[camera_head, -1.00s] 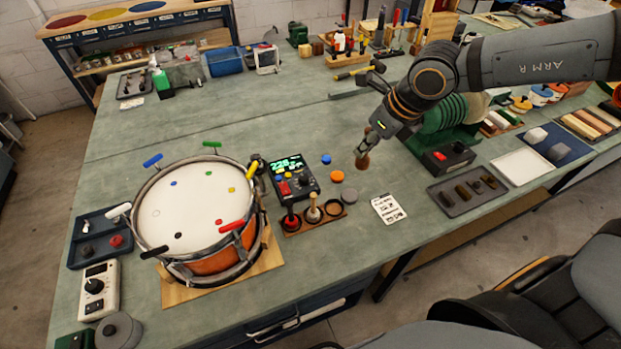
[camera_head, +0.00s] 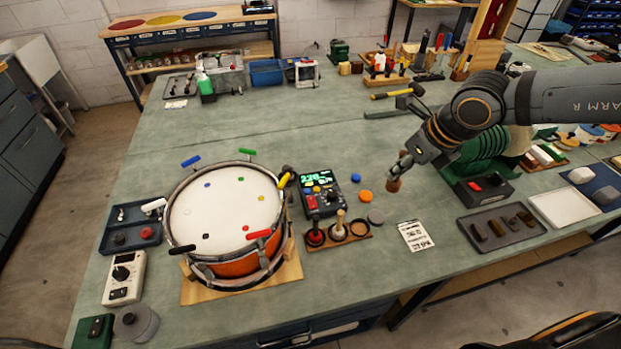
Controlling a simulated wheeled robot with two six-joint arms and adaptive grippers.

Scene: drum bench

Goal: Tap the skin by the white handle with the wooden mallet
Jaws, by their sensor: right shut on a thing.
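The drum (camera_head: 222,215) has a pale skin and an orange shell, and stands on a wooden board at the left. Its white handle (camera_head: 153,205) sticks out at the left rim. A faint white dot (camera_head: 187,212) lies on the skin near that handle. My right gripper (camera_head: 401,166) is right of the drum, over the bench, shut on the wooden mallet (camera_head: 393,185). The mallet's brown head hangs down, apart from the drum; the fingers partly hide its upper part. My left gripper is not in view.
A rack (camera_head: 322,240) holds a red mallet and a cream mallet, with an empty ring beside them. A drum module (camera_head: 321,193) stands between drum and gripper, near blue and orange caps (camera_head: 365,196). Other coloured handles and a black one ring the drum. A paper card (camera_head: 415,235) lies flat.

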